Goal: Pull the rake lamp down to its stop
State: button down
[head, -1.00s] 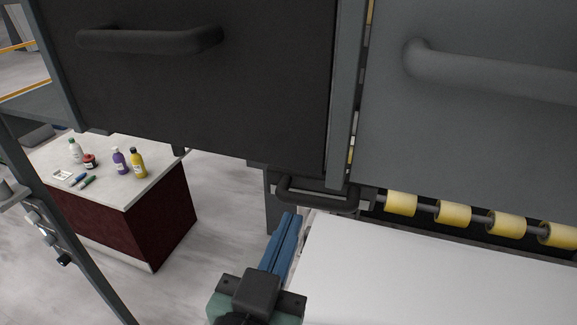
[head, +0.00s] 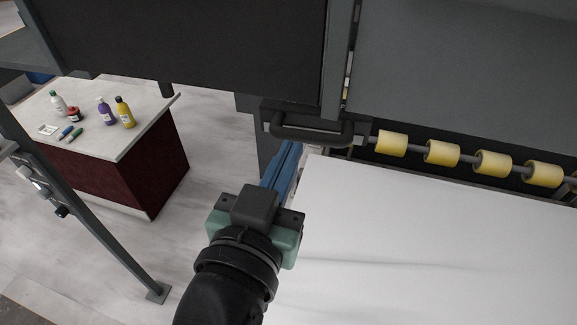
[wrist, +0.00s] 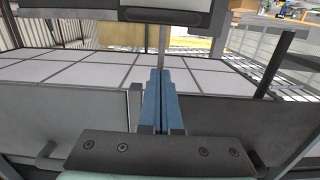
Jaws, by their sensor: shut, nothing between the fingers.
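A dark box with a black bar handle (head: 312,133) hangs under the large dark panel in the head view. It may be the rake lamp, but I cannot tell for certain. My gripper (head: 284,160) has long blue fingers, shut together with nothing between them. In the head view their tips end just below the left part of the handle; I cannot tell whether they touch it. In the wrist view the blue fingers (wrist: 158,100) point ahead, below a dark box (wrist: 165,14) with a pale front piece at the top edge.
A white slab surface (head: 430,250) lies right of my gripper, with yellow rollers (head: 441,153) behind it. Large dark panels (head: 190,45) hang above. At left, a dark red cabinet (head: 150,165) carries bottles and markers. A grey post (head: 90,220) slants down in front of it.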

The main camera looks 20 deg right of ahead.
aim_at(305, 138)
jog(key=w+d+f+b, duration=0.1)
jog(key=w, duration=0.1)
jog(key=w+d+f+b, duration=0.1)
jog(key=w+d, duration=0.1)
jog(key=w, duration=0.1)
jog(key=w+d+f+b, duration=0.1)
jog(key=w+d, duration=0.1)
jog(key=shift+w+d+f, duration=0.1)
jog(key=shift+w+f, duration=0.2)
jog(key=shift+w, duration=0.1)
jog(key=shift+f+b, duration=0.45)
jog(key=shift+b, duration=0.05)
jog(key=shift+f, duration=0.1)
